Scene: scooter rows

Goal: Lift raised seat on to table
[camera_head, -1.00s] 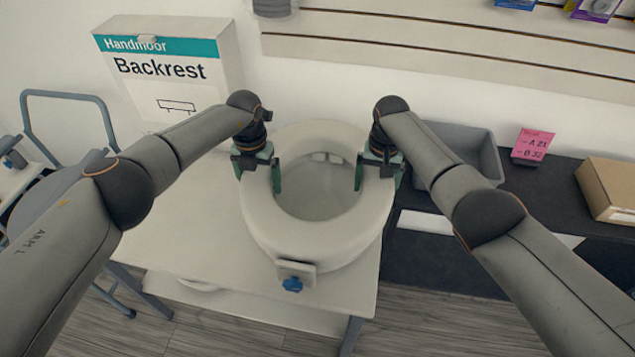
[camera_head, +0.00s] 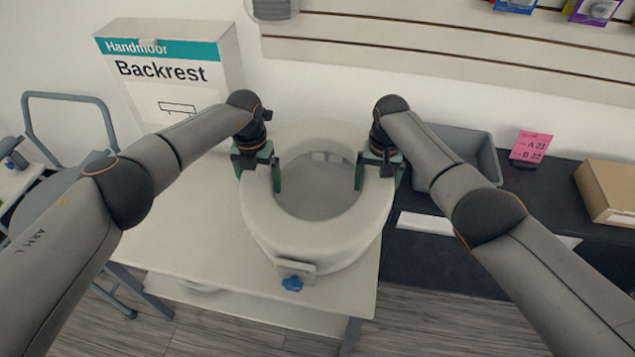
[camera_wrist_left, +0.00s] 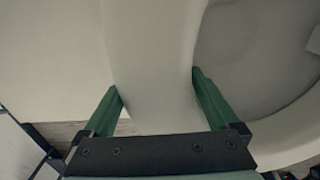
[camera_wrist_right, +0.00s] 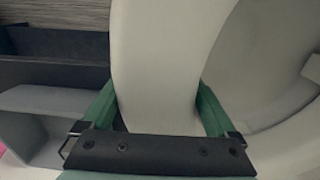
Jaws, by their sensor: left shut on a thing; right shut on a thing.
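The raised seat (camera_head: 318,238) is a white ring with a blue knob on its front bracket. It is over the white table (camera_head: 190,225); I cannot tell whether it touches the top. My left gripper (camera_head: 259,176) is shut on the left side of its rim. My right gripper (camera_head: 378,176) is shut on the right side. In the left wrist view the green fingers (camera_wrist_left: 160,90) straddle the rim (camera_wrist_left: 155,60). In the right wrist view the fingers (camera_wrist_right: 155,100) also straddle the rim (camera_wrist_right: 165,50). The seat's underside is hidden.
A Backrest box (camera_head: 170,75) stands at the back left. A grey-framed chair (camera_head: 70,165) is left of the table. The table's front left is clear.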

